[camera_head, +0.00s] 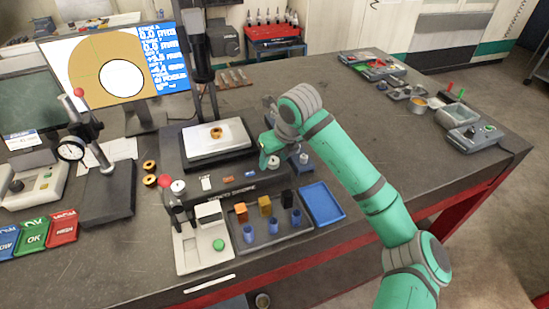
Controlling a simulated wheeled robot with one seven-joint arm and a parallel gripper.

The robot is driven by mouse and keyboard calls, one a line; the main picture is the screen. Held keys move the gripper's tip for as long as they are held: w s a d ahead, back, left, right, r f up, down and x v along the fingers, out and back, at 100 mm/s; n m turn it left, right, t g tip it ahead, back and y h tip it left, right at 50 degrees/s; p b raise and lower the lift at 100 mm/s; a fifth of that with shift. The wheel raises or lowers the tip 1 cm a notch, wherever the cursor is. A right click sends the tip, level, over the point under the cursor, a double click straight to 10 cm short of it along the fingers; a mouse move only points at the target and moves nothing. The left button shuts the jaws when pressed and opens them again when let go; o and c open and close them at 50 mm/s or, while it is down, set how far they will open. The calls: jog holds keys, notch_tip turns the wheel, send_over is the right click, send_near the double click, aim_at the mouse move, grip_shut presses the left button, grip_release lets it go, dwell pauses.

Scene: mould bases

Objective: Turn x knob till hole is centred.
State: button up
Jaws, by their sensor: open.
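The monitor (110,65) shows a white hole (121,79) with a dark ring on an orange-brown field, beside a blue readout panel. The hole looks low and right of the picture's middle; the small readout text is hard to read. A brass ring part (216,132) lies on the pale stage plate (236,140) of the measuring microscope (201,40). My gripper (266,160) is open at the stage's right side, pointing down and left. A blue-grey knob-like part (303,158) is just right of it. I cannot tell which part is the x knob; my gripper may cover it.
A tray (268,238) with coloured blocks and blue cups, a blue tray (322,201) and a box with a green button (206,244) stand in front. A dial gauge stand (107,185) is left.

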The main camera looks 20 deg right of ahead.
jog(key=c, duration=1.1)
jog(key=shift+o, duration=0.2)
jog(key=shift+n, duration=0.3)
jog(key=n, duration=0.1)
jog(key=n+y, duration=0.1)
jog(key=shift+w+d+n, duration=0.1)
jog(key=shift+d+n, duration=0.1)
jog(key=shift+n, duration=0.2)
jog(key=n+g, duration=0.1)
jog(key=n, duration=0.1)
jog(key=n+y, duration=0.1)
jog(key=n, duration=0.2)
jog(key=shift+w+d+g+y, duration=0.15)
jog(key=shift+g+y, duration=0.15)
jog(key=shift+g, duration=0.1)
jog(key=n, duration=0.2)
jog(key=n+g, duration=0.1)
jog(key=n, duration=0.1)
jog(key=shift+w+n+g+y, duration=0.15)
jog(key=shift+n+g+y, duration=0.15)
jog(key=shift+n+y, duration=0.1)
jog(key=shift+w+n+g, duration=0.1)
jog(key=shift+n+g, duration=0.5)
jog(key=shift+n, duration=0.9)
